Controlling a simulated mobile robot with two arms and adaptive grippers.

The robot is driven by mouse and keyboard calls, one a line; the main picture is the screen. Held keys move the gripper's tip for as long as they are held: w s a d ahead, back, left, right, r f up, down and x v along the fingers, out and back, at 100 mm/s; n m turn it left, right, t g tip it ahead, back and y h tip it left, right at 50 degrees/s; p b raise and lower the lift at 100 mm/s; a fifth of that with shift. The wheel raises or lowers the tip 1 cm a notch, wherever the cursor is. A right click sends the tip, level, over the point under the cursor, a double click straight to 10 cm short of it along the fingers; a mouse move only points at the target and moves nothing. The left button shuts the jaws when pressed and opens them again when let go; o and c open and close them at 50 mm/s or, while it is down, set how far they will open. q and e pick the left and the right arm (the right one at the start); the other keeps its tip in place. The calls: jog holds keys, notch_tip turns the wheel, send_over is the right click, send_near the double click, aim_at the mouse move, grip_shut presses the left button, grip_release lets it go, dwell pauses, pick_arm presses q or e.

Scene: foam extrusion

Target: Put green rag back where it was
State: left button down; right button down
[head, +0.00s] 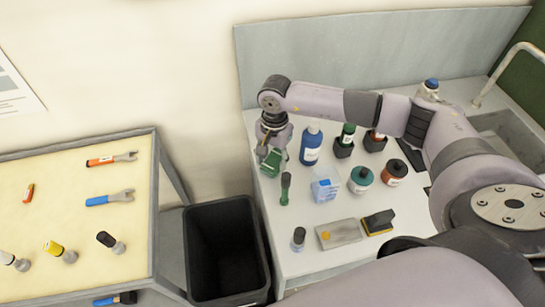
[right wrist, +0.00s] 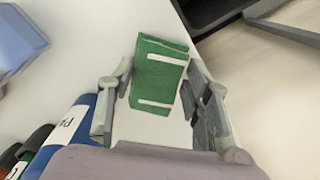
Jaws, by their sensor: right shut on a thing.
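The green rag (head: 272,163) is a folded cloth with white stripes, at the left end of the white counter. In the right wrist view the rag (right wrist: 158,72) lies between the two fingers. My right gripper (head: 265,150) points down there and is shut on the rag; whether the rag touches the counter I cannot tell. My left gripper does not show in either view.
A blue bottle (head: 311,144) stands just right of the rag, and a green-handled tool (head: 285,187) stands in front. Several more bottles and a sponge (head: 378,222) fill the counter. A black bin (head: 226,250) stands left of it, beside a tool table (head: 75,231).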

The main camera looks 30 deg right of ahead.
aim_at(274, 160)
jog(key=shift+f, duration=0.2)
jog(key=c, duration=1.2)
grip_release()
jog(key=shift+r, duration=0.1)
jog(key=o, duration=0.4)
jog(key=shift+r, duration=0.35)
jog(key=r+b, duration=0.1)
jog(key=r, duration=0.3)
jog(key=r+b, duration=0.1)
jog(key=r, duration=0.2)
jog(key=r+b, duration=0.1)
jog(key=r, duration=0.3)
jog(key=shift+w+d+r+b, duration=0.15)
jog(key=shift+d+r+b, duration=0.15)
jog(key=shift+b, duration=0.1)
